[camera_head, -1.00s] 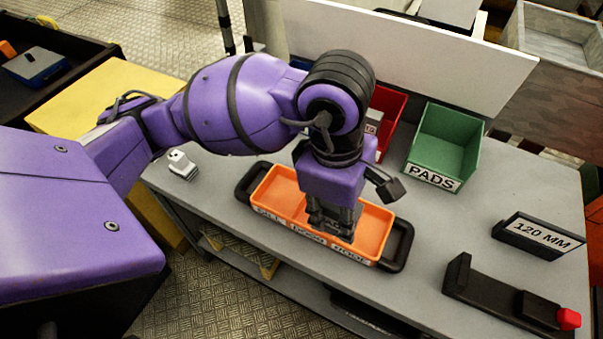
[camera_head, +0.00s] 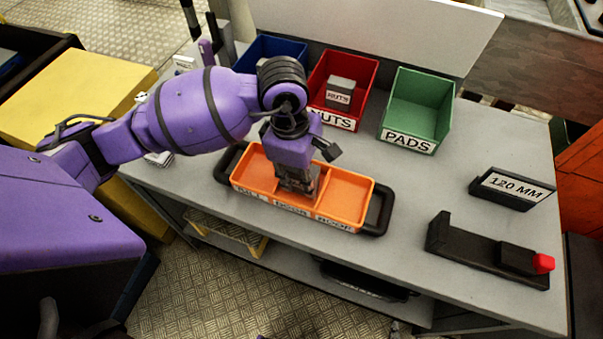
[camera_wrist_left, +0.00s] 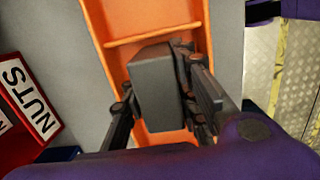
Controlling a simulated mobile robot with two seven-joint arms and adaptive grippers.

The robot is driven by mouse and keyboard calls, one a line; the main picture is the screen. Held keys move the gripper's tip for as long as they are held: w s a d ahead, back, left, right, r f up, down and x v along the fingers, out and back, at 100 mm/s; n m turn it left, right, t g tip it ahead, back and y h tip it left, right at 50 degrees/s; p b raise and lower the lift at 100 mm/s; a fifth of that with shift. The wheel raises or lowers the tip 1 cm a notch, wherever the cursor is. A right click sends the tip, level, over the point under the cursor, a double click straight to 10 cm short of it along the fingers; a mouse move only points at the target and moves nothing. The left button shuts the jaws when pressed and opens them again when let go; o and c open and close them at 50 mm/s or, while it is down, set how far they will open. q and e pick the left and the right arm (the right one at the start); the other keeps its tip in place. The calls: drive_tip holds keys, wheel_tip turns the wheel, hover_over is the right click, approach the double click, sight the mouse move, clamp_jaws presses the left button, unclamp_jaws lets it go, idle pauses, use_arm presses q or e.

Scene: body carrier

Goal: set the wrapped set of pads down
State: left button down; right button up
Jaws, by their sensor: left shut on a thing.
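My left gripper (camera_head: 298,186) is shut on a grey block, the wrapped set of pads (camera_wrist_left: 153,84), pointing down over the orange tray (camera_head: 349,193). In the left wrist view the block sits between the two fingers (camera_wrist_left: 158,100), above or inside a tray compartment beside an orange divider. I cannot tell whether its underside touches the tray floor. In the head view the fingers mostly hide the block, at about the middle compartment. The tray has labelled compartments and black end handles. My right gripper is not in view.
Behind the tray stand a blue bin (camera_head: 267,51), a red NUTS bin (camera_head: 337,120) holding a grey box, and an empty green PADS bin (camera_head: 409,141). To the right are a 120 MM sign (camera_head: 512,188) and a black fixture with a red end (camera_head: 490,252). The grey bench between is clear.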

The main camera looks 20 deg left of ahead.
use_arm(q)
drive_tip(key=shift+f, duration=0.2)
drive_tip(key=c, duration=1.4)
unclamp_jaws()
drive_tip(key=r, duration=0.4)
drive_tip(key=a+r, duration=0.1)
drive_tip(key=r, duration=0.7)
drive_tip(key=shift+a+r, duration=0.2)
drive_tip(key=shift+r, duration=0.05)
